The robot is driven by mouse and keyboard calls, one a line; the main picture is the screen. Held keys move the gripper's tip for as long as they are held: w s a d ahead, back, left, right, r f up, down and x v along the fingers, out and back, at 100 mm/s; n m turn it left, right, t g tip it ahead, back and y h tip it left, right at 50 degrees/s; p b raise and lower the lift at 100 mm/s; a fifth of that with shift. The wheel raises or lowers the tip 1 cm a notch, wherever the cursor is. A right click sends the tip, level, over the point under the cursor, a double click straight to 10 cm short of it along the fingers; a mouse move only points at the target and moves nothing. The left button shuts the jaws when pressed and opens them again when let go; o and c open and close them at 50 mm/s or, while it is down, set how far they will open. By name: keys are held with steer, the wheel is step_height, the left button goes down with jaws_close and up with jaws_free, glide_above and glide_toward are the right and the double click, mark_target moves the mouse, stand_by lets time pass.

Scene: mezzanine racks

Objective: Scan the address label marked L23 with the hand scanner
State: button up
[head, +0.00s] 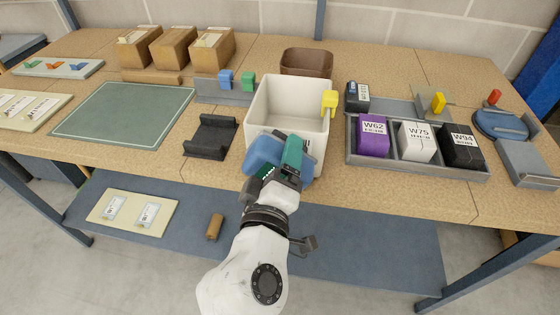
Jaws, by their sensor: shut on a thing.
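My gripper (276,163) is in front of the white bin, shut on a teal-green thing (293,152) that looks like the hand scanner. Blue rounded parts lie on both sides of it, and I cannot tell whether they belong to the gripper or to the held thing. Small labels (150,214) are on a cream board (132,201) on the lower shelf. More labels (40,107) are on a cream board at the bench's left edge. Their print is too small to read, so I cannot tell which is L23.
A dark cradle (210,137) stands empty left of the white bin (287,97). A green mat (122,108) is clear. Cardboard boxes (173,48) stand behind it. A grey tray (420,172) holds packs marked W62, W75 and W94. A brown cylinder (214,227) lies on the lower shelf.

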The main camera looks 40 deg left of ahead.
stand_by(0.3)
steer(key=v, duration=0.6)
steer(key=shift+s+d, duration=0.2)
steer(key=shift+s, duration=0.1)
steer(key=shift+d, duration=0.1)
stand_by(0.9)
